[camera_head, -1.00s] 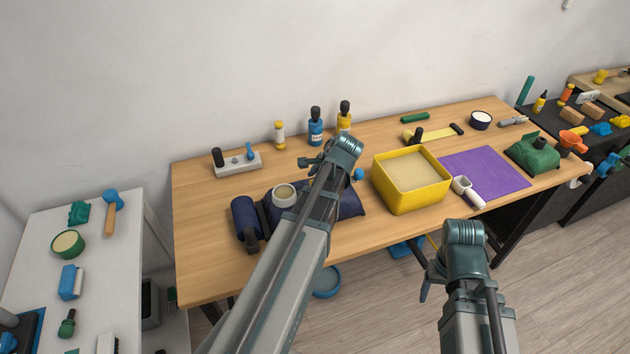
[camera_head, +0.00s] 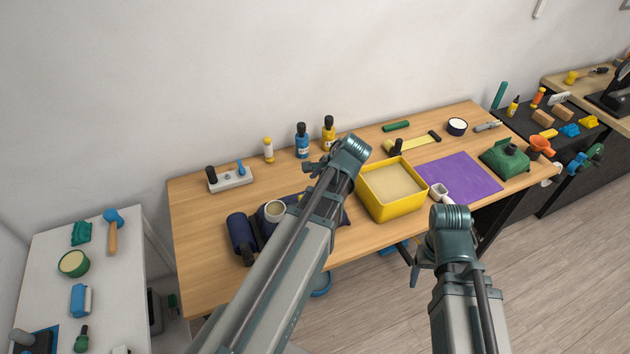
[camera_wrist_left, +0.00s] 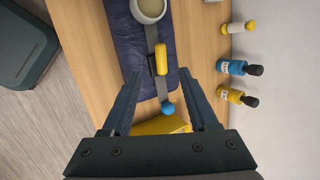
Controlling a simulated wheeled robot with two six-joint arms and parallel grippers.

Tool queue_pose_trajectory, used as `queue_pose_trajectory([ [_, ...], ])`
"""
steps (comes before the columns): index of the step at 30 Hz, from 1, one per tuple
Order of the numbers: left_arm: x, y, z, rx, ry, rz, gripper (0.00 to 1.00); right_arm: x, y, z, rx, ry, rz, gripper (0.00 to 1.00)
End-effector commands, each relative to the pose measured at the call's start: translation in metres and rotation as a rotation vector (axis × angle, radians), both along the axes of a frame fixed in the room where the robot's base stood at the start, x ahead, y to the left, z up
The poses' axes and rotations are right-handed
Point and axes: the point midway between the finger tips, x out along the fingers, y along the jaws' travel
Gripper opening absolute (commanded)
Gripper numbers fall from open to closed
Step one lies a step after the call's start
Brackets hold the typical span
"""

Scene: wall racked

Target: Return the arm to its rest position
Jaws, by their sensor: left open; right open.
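My left arm comes in from the left in the head view, over the wooden workbench (camera_head: 205,275). Its gripper (camera_head: 311,168) is small and partly hidden there. In the left wrist view the left gripper (camera_wrist_left: 158,84) is open and empty above a navy mat (camera_wrist_left: 128,50), with a grey strap, yellow piece and blue ball between or beyond its fingers. My right gripper (camera_head: 414,274) hangs at the end of the right arm, in front of the bench's front edge, and holds nothing visible. Most of its jaws are hidden behind the wrist.
A yellow bin (camera_head: 393,208) stands between the arms on the bench, beside a purple mat (camera_head: 460,176). A cup (camera_head: 274,212) is on the navy mat. Bottles (camera_head: 302,141) line the back near the wall.

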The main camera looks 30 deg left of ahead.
Motion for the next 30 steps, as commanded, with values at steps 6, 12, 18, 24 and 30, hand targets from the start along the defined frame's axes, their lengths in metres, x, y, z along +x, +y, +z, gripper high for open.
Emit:
queue_pose_trajectory([
  [6, 0.0, -0.001, 0.002, 0.0, 0.0, 0.0, 0.6, 0.0, 0.0, 0.002, 0.0, 0.0, -0.001, 0.72],
  [12, 0.0, -0.001, 0.002, 0.0, 0.0, 0.0, 0.6, 0.0, 0.0, 0.002, 0.0, 0.0, -0.001, 0.72],
  [18, -0.001, -0.004, 0.0, -0.004, -0.001, 0.002, 0.6, 0.0, 0.0, 0.0, 0.0, 0.0, -0.001, 0.72],
  [24, -0.028, -0.073, -0.041, -0.125, -0.023, 0.087, 0.6, 0.0, 0.0, -0.03, 0.0, 0.0, 0.002, 0.72],
  [30, -0.083, -0.17, -0.087, -0.295, -0.001, 0.248, 0.6, 0.0, 0.0, -0.064, -0.001, 0.0, 0.005, 0.72],
])
